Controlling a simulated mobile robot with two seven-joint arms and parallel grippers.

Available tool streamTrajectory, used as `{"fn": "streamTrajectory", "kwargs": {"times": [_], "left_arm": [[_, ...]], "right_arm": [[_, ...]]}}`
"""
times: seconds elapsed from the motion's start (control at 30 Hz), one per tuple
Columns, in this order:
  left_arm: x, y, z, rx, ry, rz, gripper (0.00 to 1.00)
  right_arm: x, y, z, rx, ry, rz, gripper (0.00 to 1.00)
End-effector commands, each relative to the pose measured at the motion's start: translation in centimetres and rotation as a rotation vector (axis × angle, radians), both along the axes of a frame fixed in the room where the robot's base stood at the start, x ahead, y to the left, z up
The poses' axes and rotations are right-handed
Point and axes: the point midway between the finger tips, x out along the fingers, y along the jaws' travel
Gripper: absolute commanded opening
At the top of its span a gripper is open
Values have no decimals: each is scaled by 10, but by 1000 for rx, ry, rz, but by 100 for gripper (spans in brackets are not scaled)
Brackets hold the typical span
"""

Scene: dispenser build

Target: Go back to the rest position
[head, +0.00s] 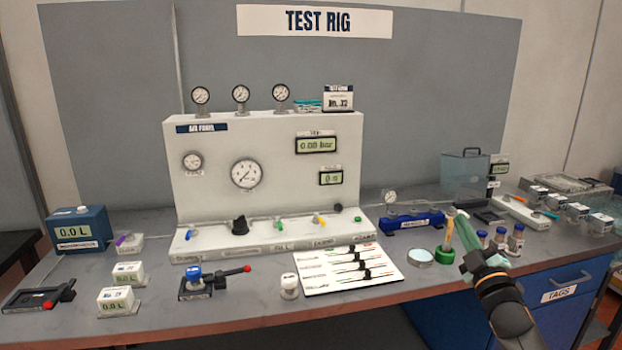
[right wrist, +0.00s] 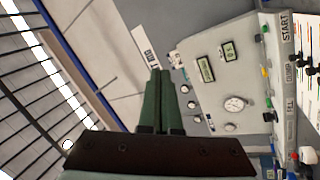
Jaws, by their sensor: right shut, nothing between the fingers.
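My right gripper (head: 460,214) is at the right side of the bench in the head view, raised over the front edge with its green fingers pointing up and away. In the right wrist view its two green fingers (right wrist: 160,75) lie side by side, shut with nothing between them. The fingers overlap the view of a green pot (head: 444,255) and small vials (head: 498,238); I cannot tell the exact gap. My left gripper is in neither view.
The white test rig (head: 210,150) with gauges stands at the back middle. A white card with black sliders (head: 325,280), a blue-topped valve (head: 194,277) and small meters (head: 115,300) lie along the front. Blue drawers (head: 555,300) are below.

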Motion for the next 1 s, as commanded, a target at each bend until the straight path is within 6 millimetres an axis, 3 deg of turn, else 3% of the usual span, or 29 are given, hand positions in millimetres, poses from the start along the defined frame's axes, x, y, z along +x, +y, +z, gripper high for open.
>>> {"fn": "streamTrajectory", "kwargs": {"times": [0.1,0.3,0.47,0.67,0.8,1.0], "left_arm": [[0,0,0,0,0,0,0],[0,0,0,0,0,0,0],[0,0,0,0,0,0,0],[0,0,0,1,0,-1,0],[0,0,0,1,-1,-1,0],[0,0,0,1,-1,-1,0]], "right_arm": [[8,-21,-30,271,147,-27,0],[11,-34,-84,662,372,-61,0],[-18,-6,-152,685,481,-49,0],[-76,32,-237,701,619,-32,0],[-138,64,-300,729,741,-21,0],[-246,108,-369,793,915,-17,0]]}}
